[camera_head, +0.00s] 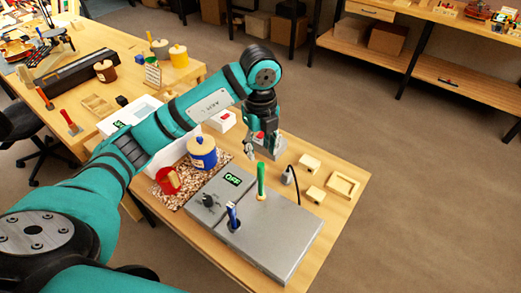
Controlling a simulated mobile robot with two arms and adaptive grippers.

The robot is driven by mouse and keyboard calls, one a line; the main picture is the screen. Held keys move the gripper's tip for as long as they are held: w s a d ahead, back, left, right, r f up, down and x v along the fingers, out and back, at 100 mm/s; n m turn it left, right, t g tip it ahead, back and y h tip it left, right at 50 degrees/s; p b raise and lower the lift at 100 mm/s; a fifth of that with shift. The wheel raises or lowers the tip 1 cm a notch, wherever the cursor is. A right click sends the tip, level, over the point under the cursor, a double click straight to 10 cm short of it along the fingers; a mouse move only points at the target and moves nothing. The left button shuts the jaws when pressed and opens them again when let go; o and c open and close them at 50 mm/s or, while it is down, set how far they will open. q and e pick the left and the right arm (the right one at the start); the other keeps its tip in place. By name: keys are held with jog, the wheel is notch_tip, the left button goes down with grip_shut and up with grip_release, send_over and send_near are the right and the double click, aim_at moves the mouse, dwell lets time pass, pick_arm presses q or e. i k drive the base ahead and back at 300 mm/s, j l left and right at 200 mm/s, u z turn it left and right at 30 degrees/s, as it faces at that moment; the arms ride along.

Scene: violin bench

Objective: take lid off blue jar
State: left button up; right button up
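The blue jar (203,159) stands upright on a speckled mat (186,186) on the near bench. Its cream lid (202,142) with a small knob sits on top of it. My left gripper (253,148) hangs pointing down to the right of the jar, apart from it. It is small and partly merges with grey and red items behind it, so I cannot tell whether its fingers are open or shut. I see nothing held in it. My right gripper is not in view.
A red mug-like container (168,181) stands close to the jar. A grey unit (272,232) with an OFF display, a green-handled tool (261,180) and a blue-handled tool (233,215) lies in front.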

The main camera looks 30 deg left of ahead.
aim_at(202, 144)
jog(key=u, duration=1.4)
jog(key=i+j+z, duration=0.15)
jog(key=z, duration=0.35)
jog(key=j+z, duration=0.5)
jog(key=i+j+z, duration=0.1)
jog(key=j+z, duration=0.2)
jog(key=z, duration=0.2)
